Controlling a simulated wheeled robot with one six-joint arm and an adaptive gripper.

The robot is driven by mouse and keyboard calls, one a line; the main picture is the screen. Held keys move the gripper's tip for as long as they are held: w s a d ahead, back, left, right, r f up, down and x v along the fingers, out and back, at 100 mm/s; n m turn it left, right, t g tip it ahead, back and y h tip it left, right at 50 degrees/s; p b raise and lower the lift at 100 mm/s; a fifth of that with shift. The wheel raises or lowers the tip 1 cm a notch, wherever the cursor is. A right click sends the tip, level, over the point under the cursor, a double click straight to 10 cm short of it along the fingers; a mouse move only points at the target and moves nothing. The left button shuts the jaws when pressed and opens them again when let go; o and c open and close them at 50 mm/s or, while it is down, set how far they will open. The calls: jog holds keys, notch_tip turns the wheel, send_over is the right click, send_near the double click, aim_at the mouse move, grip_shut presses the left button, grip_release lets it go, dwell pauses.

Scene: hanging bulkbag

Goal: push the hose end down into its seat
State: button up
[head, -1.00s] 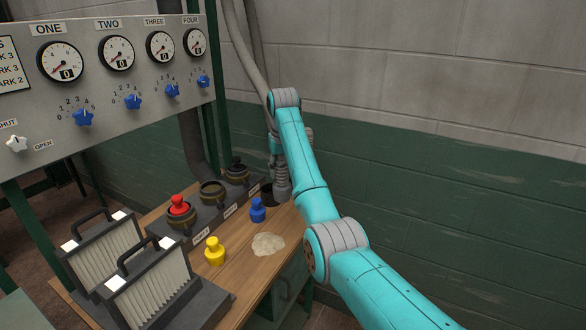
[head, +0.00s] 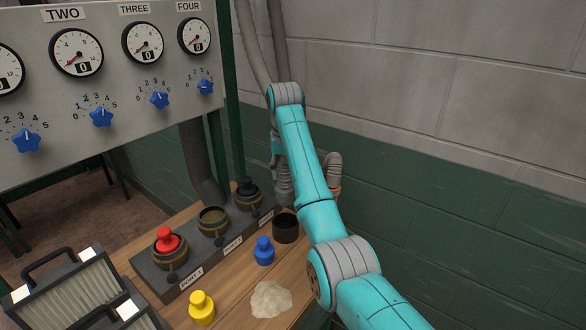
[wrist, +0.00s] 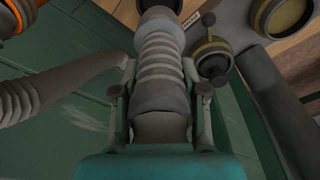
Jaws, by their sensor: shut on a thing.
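My gripper (wrist: 163,92) is shut around a grey ribbed hose (wrist: 160,58), with a finger on each side of it. The hose's dark end is at the top edge of the wrist view. In the head view the held hose (head: 284,178) shows just left of my arm, which hides part of it and the gripper. Low on the bench is a black block with several brass-ringed ports: one holds a red plug (head: 166,240), the middle one (head: 212,219) looks open, and the far one (head: 248,195) has a dark fitting. I cannot tell which is the seat.
A dark cup (head: 286,229) stands right of the block, below the hose. A blue plug (head: 264,251), a yellow plug (head: 202,308) and a pale patch (head: 271,299) are on the bench. Another ribbed hose with an orange ring (head: 334,168) is behind my arm. The gauge panel (head: 110,80) is at left.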

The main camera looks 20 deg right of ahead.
aim_at(285, 203)
jog(key=shift+f, duration=4)
jog(key=shift+f, duration=2.2)
jog(key=o, duration=1.3)
